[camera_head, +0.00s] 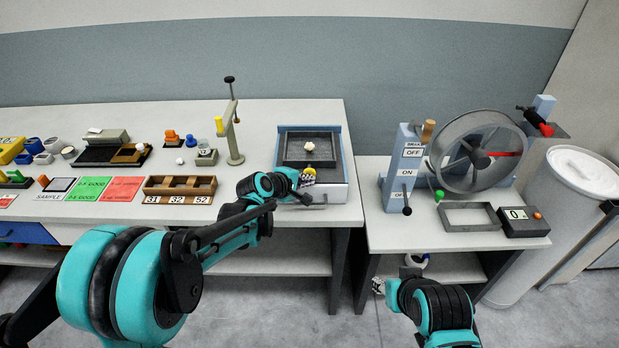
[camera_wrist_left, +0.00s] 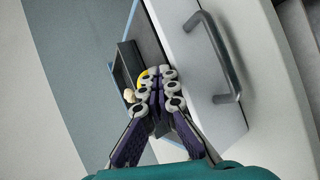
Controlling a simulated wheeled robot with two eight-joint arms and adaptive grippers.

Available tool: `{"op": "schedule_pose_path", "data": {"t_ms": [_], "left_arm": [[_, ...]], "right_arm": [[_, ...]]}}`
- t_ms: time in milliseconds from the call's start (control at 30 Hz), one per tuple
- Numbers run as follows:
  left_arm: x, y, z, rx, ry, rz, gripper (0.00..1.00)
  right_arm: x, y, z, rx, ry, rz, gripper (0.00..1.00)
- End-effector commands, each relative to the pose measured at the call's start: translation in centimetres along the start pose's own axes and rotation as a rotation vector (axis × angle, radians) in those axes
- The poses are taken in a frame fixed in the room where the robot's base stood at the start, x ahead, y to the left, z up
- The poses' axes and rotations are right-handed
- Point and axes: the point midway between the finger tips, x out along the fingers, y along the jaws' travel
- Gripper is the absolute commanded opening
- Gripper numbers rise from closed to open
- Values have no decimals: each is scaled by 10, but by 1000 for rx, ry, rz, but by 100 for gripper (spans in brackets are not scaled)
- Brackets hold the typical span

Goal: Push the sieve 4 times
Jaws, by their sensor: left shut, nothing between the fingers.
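The sieve (camera_head: 296,160) is a dark, shallow square tray with a pale clump (camera_head: 309,147) lying in it. It sits inside a blue-sided box (camera_head: 338,196) with a light front and a handle. My left gripper (camera_head: 308,177) is shut and empty at the sieve's near edge, beside a yellow knob (camera_head: 309,170). In the left wrist view the closed fingers (camera_wrist_left: 157,80) partly hide the yellow knob (camera_wrist_left: 144,76) and the sieve (camera_wrist_left: 118,75); whether they touch cannot be told. My right gripper (camera_head: 379,286) is low in front of the right table, small and partly seen.
The box's front handle (camera_wrist_left: 222,65) stands out close to my left gripper. A post with a yellow part (camera_head: 233,130) and a wooden tray (camera_head: 180,196) stand left of the box. A lower table with a large wheel (camera_head: 437,160) is to the right.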

Motion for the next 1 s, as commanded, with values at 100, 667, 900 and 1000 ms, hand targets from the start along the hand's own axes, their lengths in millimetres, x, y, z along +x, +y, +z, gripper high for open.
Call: {"op": "schedule_pose_path", "data": {"t_ms": [100,667,900,1000], "left_arm": [[-5,-4,4,0,1,0,0],[-16,-12,12,0,0,0,0],[-28,-20,20,1,-1,0,0],[-35,-25,26,1,-1,0,0]], "right_arm": [[0,0,0,0,0,0,40],[0,0,0,0,0,0,40],[-1,0,-1,0,0,0,40],[-1,0,-1,0,0,0,40]]}}
